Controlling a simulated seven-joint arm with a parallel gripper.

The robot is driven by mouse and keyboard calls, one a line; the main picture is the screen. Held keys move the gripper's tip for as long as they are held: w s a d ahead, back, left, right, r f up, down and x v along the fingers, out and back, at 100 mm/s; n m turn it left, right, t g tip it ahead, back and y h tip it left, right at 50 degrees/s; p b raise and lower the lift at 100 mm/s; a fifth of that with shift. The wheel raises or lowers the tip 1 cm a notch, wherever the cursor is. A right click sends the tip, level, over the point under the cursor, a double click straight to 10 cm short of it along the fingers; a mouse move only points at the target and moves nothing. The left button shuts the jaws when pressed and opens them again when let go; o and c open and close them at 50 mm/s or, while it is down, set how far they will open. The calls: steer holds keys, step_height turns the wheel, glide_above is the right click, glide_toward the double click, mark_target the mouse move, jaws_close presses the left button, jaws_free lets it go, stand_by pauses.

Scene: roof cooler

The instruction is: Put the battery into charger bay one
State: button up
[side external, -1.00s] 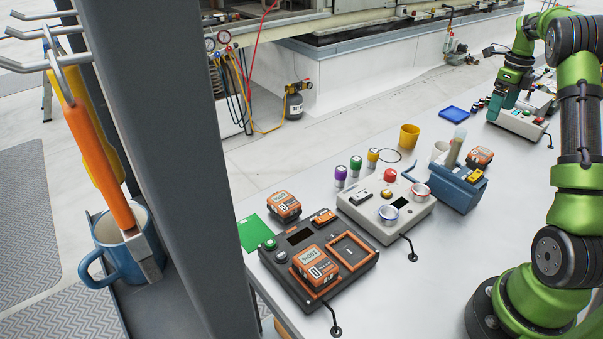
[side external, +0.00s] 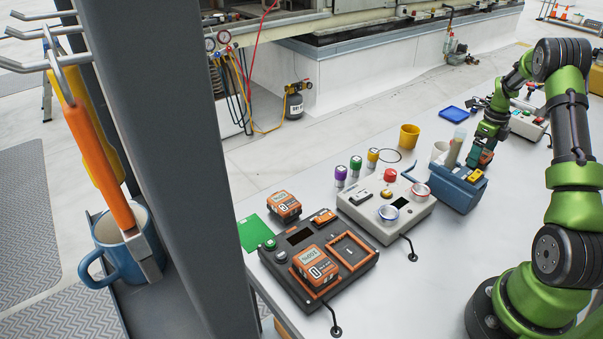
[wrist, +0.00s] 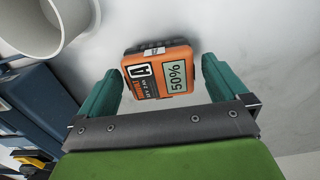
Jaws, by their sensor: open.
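An orange and black battery (wrist: 160,72) marked "A" and "50%" lies on the grey table in the wrist view. My gripper (wrist: 162,80) is open, with one teal finger on each side of it; I cannot tell whether they touch it. In the side view my gripper (side external: 480,160) is low beside the blue toolbox (side external: 458,188) and hides most of that battery. The black charger (side external: 283,264) stands at the front left. One bay holds an orange battery (side external: 317,264); the orange-framed bay (side external: 349,250) to its right is empty. I cannot read bay numbers.
Another orange battery (side external: 284,206) stands behind the charger, near a green mat (side external: 253,232). A grey box with knobs (side external: 386,210) lies between charger and toolbox. A white cup (side external: 439,150), also in the wrist view (wrist: 35,25), and a yellow cup (side external: 409,136) stand behind the toolbox.

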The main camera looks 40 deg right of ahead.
steer(key=shift+f, duration=0.55)
steer(key=shift+r, duration=0.15)
steer(key=c, duration=1.4)
